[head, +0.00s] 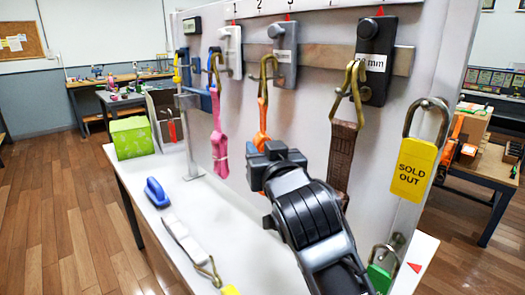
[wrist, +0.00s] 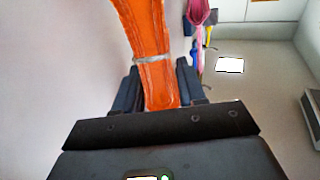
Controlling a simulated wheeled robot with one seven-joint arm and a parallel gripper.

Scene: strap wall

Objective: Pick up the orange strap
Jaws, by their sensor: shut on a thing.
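The orange strap (head: 262,138) hangs from a brass hook (head: 268,70) on the wall panel, between the pink strap and the brown strap. In the head view my gripper (head: 272,160) is at the strap's lower part, and my arm hides some of it. In the wrist view the orange strap (wrist: 150,55) comes down between the two dark fingers of my gripper (wrist: 155,88). A pale band crosses the strap just above the fingers. My gripper is shut on the strap. The hook still appears to be up at its place on the panel.
A pink strap (head: 217,130) hangs to the left and a brown strap (head: 341,155) close to the right. A yellow SOLD OUT tag (head: 413,168) hangs farther right. A white strap (head: 185,238), a blue object (head: 156,192) and a green box (head: 131,138) are on the white shelf.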

